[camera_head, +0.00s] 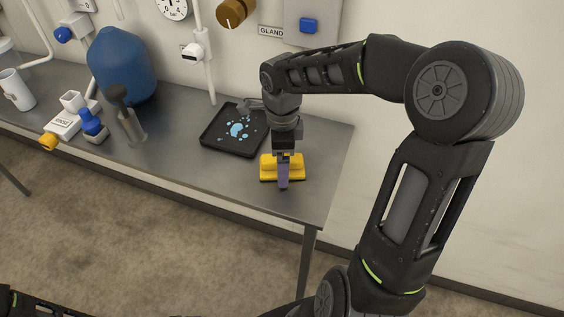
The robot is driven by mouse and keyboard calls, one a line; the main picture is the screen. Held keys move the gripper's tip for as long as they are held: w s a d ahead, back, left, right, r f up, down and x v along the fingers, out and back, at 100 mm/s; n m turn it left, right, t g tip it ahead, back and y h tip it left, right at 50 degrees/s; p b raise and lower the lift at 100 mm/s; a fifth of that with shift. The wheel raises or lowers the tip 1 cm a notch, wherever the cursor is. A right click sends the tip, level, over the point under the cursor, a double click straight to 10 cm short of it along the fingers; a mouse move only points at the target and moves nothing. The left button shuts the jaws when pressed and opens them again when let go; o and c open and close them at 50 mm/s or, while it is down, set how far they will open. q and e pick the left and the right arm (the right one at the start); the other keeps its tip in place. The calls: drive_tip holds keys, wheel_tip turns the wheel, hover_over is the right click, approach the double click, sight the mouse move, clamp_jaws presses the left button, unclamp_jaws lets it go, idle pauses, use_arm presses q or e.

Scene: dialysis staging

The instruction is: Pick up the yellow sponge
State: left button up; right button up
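The yellow sponge (296,169) lies near the right end of the grey metal table, close to its front edge. My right gripper (283,178) points down over the middle of the sponge, and its purple-grey finger covers the sponge's centre. Only one finger shows clearly, so I cannot tell whether it is open or closed on the sponge. The sponge appears to rest on the table. My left gripper is not in view; only a dark arm part shows at the lower left corner.
A black tray (209,139) with light blue spots is behind and left of the sponge. A blue tank (122,66), a grey cylinder (131,127), a blue-topped item (93,125) and a white mug (17,90) stand further left. The table (185,178) is bare in front of the tray.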

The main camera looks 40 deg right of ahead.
idle(0.6)
drive_tip(key=c, duration=1.6)
drive_tip(key=shift+o, duration=0.2)
drive_tip(key=shift+r, duration=0.1)
wheel_tip(320, 180, up, 10)
drive_tip(key=shift+f+b, duration=0.1)
drive_tip(key=shift+b, duration=0.2)
drive_tip(key=o, duration=0.9)
drive_tip(key=shift+c, duration=0.2)
drive_tip(key=c, duration=0.6)
